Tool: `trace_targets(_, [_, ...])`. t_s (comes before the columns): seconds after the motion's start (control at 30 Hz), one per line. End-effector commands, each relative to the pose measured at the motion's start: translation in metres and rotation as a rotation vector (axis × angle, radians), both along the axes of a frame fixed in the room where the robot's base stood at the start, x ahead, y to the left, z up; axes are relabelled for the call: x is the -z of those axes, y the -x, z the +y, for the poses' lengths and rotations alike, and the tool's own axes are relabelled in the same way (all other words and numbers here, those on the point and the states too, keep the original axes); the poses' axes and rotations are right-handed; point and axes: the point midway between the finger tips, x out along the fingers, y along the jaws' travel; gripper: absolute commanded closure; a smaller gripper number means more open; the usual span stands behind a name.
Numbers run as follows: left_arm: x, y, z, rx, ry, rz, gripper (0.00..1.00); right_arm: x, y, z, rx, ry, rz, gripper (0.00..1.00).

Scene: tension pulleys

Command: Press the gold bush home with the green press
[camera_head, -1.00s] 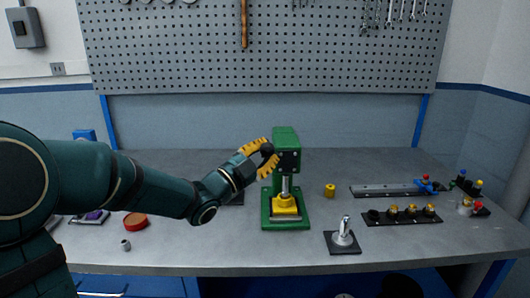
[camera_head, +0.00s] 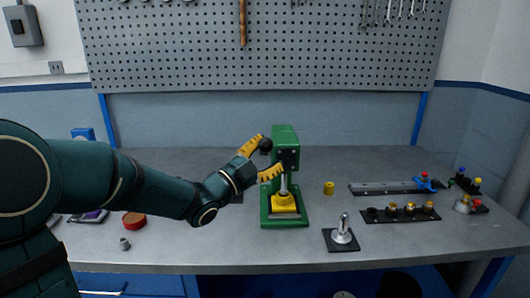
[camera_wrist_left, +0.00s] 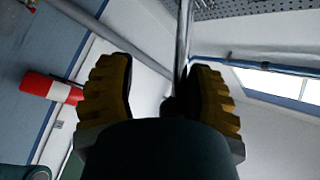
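The green press (camera_head: 286,140) stands upright mid-bench, with a black knob (camera_head: 265,146) at its upper left side. A yellow block (camera_head: 284,203) sits on its base under the grey ram (camera_head: 284,184). I cannot tell whether a gold bush is in it. A small gold cylinder (camera_head: 329,187) stands on the bench right of the press. My left gripper (camera_head: 262,156) is open, its yellow fingers above and below the knob, apart from it as far as I see. In the left wrist view the gripper (camera_wrist_left: 158,80) shows its fingers spread, with a dark shape and rod between them. My right gripper is not in view.
A black strip (camera_head: 372,217) with several gold-topped pieces, a grey rail (camera_head: 385,188) and a black square base with a silver post (camera_head: 342,232) lie to the right. A red round tin (camera_head: 134,219) and a small grey part (camera_head: 125,244) lie to the left. The front middle is clear.

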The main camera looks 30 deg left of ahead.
Motion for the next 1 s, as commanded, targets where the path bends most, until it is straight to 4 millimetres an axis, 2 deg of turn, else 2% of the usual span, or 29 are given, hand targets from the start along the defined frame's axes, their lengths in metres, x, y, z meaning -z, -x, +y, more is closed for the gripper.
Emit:
trace_targets(0.37, [0.001, 0.001, 0.000, 0.001, 0.000, 0.002, 0.57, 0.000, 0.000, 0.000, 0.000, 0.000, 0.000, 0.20])
trace_targets(1.0, [0.006, 0.039, 0.012, -0.002, 0.000, -0.002, 0.57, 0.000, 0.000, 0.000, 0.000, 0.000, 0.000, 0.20])
